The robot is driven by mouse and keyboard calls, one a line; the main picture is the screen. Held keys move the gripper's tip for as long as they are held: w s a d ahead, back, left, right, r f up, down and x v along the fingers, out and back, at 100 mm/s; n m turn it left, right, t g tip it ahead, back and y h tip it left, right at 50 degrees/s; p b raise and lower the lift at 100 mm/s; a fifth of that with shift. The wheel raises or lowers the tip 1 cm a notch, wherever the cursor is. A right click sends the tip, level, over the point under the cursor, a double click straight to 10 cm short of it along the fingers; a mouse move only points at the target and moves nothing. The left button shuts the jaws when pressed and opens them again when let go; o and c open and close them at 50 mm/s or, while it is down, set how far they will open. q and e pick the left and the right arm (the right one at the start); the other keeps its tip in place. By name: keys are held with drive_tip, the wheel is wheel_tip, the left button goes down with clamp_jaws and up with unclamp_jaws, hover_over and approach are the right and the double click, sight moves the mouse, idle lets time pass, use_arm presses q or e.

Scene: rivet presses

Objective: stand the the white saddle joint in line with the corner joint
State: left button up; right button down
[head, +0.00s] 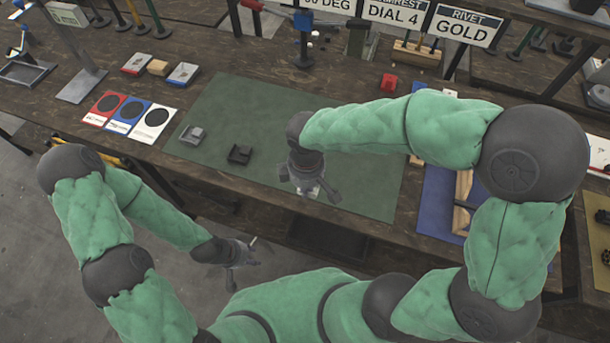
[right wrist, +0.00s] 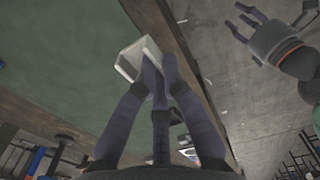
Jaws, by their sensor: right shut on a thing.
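My right gripper (head: 314,190) is over the front part of the green mat, shut on a white part. In the right wrist view that white joint (right wrist: 128,62) is a hollow, angular piece between the fingertips (right wrist: 152,65), near the mat's edge. In the head view only a small pale bit of it (head: 315,192) shows under the gripper. A grey joint (head: 191,136) and a dark joint (head: 239,154) lie on the mat to the left; I cannot tell which is the corner joint. My left gripper (head: 243,252) hangs empty and open in front of the table; its spread fingers also show in the right wrist view (right wrist: 250,22).
The green mat (head: 250,105) is mostly clear. Red, blue and white cards (head: 130,113) lie left of it, with small trays (head: 184,74) behind. A red block (head: 388,83) stands behind the mat. A blue mat (head: 437,205) with wooden pieces lies right.

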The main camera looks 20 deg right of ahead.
drive_tip(key=w+f+b, duration=0.1)
drive_tip(key=w+f, duration=0.1)
drive_tip(key=w, duration=0.1)
drive_tip(key=w+d+f+b, duration=0.1)
drive_tip(key=w+f, duration=0.2)
drive_tip(key=w+d+f+b, duration=0.1)
drive_tip(key=w+f, duration=0.1)
drive_tip(key=w, duration=0.1)
drive_tip(key=shift+w+d+f, duration=0.2)
drive_tip(key=shift+w+f, duration=0.1)
drive_tip(key=shift+f, duration=0.1)
drive_tip(key=shift+w+f+b, duration=0.2)
drive_tip(key=shift+f+b, duration=0.1)
drive_tip(key=shift+f, duration=0.05)
drive_tip(key=shift+f+b, duration=0.45)
drive_tip(key=shift+f, duration=1.05)
drive_tip(key=shift+f, duration=0.1)
drive_tip(key=c, duration=1.4)
unclamp_jaws()
drive_tip(key=shift+o, duration=0.2)
wheel_tip(320, 180, up, 12)
drive_tip(key=p, duration=0.3)
drive_tip(key=shift+p, duration=0.4)
